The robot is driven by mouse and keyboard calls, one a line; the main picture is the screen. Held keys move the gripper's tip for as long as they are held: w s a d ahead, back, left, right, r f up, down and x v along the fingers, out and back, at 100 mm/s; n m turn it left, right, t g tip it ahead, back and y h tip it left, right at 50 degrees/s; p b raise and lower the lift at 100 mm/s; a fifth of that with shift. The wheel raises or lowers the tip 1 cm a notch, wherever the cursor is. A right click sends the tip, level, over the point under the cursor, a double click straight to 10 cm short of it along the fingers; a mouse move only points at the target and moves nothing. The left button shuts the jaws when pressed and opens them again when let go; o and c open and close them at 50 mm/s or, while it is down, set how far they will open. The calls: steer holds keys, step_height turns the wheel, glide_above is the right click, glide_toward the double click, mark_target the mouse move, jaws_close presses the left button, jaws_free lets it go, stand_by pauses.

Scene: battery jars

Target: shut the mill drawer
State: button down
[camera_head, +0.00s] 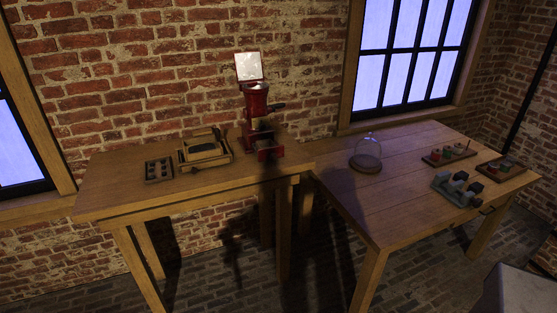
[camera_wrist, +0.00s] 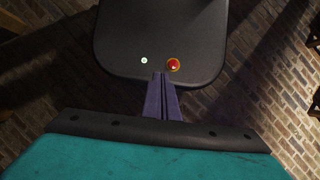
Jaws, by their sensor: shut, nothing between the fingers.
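The red mill (camera_head: 256,104) stands at the back right of the left wooden table, against the brick wall, with a dark crank handle on its right side. What is inside the drawer is too dark to tell. My gripper (camera_wrist: 162,78) shows in the wrist view with its purple fingers together and nothing between them. It points over a dark rounded panel, away from the mill, which the wrist view does not show.
On the left table (camera_head: 120,203), a wooden device (camera_head: 205,150) and a dark holed block (camera_head: 159,170) sit left of the mill. The right table (camera_head: 350,205) holds a glass dome (camera_head: 368,150), trays (camera_head: 448,156) of small pieces and a grey-blue rack (camera_head: 459,190). Its front part is clear.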

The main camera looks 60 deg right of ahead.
steer(key=w+d+r+m+t+y, duration=0.1)
steer(key=w+d+r+m+t, duration=0.1)
steer(key=w+d+r+m, duration=0.5)
steer(key=w+d+r+m+t+y, duration=0.1)
steer(key=w+d+r+t, duration=0.15)
steer(key=w+d, duration=0.6)
steer(key=w+d+r+m+t, duration=0.2)
steer(key=w+d+r+m, duration=0.15)
steer(key=d+r, duration=0.3)
steer(key=w+d+r+m+t, duration=0.2)
steer(key=w+d+r, duration=0.3)
steer(key=d, duration=0.3)
steer(key=s+d+r+m+t+h, duration=0.2)
steer(key=d+r+m+t+h, duration=0.3)
steer(key=d+r, duration=1.15)
steer(key=s+d+r+m+h, duration=0.1)
steer(key=s+d+r+m, duration=0.2)
steer(key=s+d+r, duration=0.2)
steer(key=s+d+r+m+h, duration=0.1)
steer(key=s+d+r+m, duration=0.2)
steer(key=s+d+r, duration=0.3)
steer(key=d+r, duration=0.5)
steer(key=d, duration=0.1)
steer(key=shift+s+r, duration=0.2)
steer(key=shift+w+d+m, duration=0.1)
steer(key=shift+m, duration=0.15)
